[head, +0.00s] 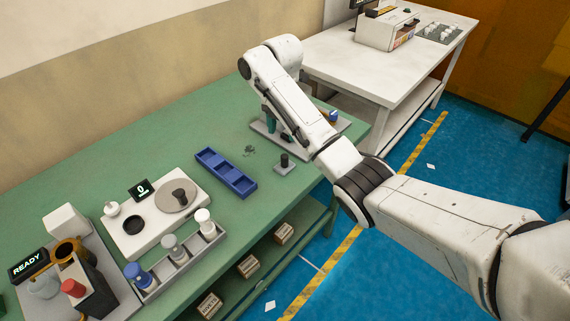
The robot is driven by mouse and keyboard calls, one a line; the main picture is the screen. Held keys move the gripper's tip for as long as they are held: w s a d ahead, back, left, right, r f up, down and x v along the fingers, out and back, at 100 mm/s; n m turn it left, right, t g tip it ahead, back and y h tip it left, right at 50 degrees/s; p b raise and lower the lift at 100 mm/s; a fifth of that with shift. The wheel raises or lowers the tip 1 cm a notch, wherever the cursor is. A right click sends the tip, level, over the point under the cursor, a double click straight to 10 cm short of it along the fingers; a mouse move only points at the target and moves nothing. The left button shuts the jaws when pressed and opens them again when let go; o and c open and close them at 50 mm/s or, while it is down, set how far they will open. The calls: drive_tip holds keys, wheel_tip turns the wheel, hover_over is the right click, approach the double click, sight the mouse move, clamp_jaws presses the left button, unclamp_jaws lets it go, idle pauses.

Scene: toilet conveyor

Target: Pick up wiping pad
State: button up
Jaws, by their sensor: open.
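A small grey square pad with an upright black knob (284,163) lies near the front edge of the green bench (225,125); it looks like the wiping pad. It stands free, just left of my arm's wide white link. My arm reaches in from the right and bends over the bench's far end. My gripper cannot be made out; the arm's own links seem to hide it. Nothing is seen touching the pad.
A grey tray (262,127) with teal and dark items is partly hidden behind my arm. Dark crumbs (248,150) lie left of the pad, near a blue divided tray (225,172). A scale (150,222) and bottle rack (180,262) stand further left. A white table (375,70) is behind.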

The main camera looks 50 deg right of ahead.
sight(285, 155)
wheel_tip(285, 155, down, 4)
drive_tip(key=shift+r+b, duration=0.25)
drive_tip(key=shift+b, duration=0.85)
drive_tip(key=f, duration=0.2)
drive_tip(key=f+p, duration=0.1)
drive_tip(key=f, duration=0.4)
drive_tip(key=shift+s+d+f+p, duration=0.15)
drive_tip(key=shift+s+p, duration=0.15)
drive_tip(key=shift+c, duration=0.3)
clamp_jaws()
